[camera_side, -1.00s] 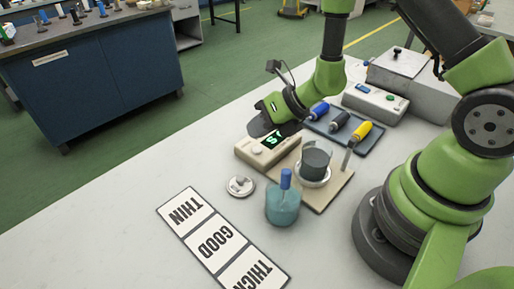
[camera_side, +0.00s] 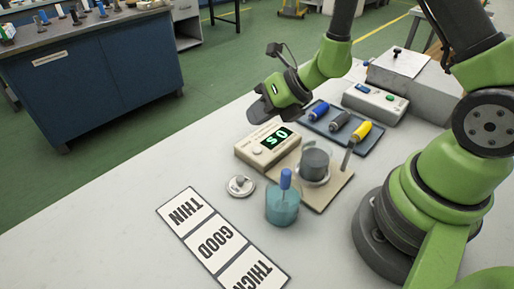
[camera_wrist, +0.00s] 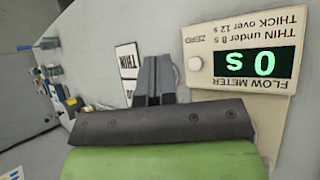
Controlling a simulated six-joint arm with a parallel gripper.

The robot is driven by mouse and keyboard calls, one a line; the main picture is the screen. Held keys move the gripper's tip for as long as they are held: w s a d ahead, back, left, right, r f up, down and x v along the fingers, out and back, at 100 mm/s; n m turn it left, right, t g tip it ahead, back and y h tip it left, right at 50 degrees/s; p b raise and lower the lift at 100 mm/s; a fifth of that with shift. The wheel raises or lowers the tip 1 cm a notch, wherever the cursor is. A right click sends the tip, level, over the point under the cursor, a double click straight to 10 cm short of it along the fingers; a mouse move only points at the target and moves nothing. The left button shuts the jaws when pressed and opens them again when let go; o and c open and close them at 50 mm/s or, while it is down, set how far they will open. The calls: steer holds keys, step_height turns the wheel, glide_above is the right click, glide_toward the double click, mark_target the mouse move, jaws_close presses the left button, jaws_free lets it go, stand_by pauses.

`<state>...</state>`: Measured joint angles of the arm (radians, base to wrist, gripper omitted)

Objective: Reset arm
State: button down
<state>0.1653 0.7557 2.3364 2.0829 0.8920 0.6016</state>
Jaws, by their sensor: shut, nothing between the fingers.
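My gripper (camera_side: 258,110) is shut and empty, raised above the table just behind the flow meter (camera_side: 268,146) in the side view. In the wrist view my gripper's fingers (camera_wrist: 154,80) are together, beside the flow meter (camera_wrist: 245,65). The meter's green display appears upside down in both views and seems to show "0 s". A white ZERO button sits on its face. The card marked THIN, GOOD and THICK (camera_side: 222,240) lies flat at the front; part of it also shows in the wrist view (camera_wrist: 127,62).
A dark cup (camera_side: 315,164) stands on a tan board beside the meter. A tray (camera_side: 345,140) holds blue, dark and yellow items. The table's left side is clear.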

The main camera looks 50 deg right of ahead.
steer(key=s+a+r+n+g+y, duration=0.1)
steer(key=s+a+r+n+y, duration=0.15)
steer(key=r+n, duration=0.5)
steer(key=s+a+r+n+g+y, duration=0.1)
steer(key=s+a+r+n, duration=0.25)
steer(key=r+n, duration=0.45)
steer(key=s+d+r+n+t+h, duration=0.1)
steer(key=s+d+r+n+h, duration=0.1)
steer(key=s+n, duration=0.4)
steer(key=s+d+r+n+h, duration=0.3)
steer(key=s+d+n+h, duration=0.1)
steer(key=n, duration=0.8)
steer(key=shift+s+d+t+h, duration=0.25)
steer(key=shift+s+t+h, duration=0.2)
steer(key=shift+s, duration=0.55)
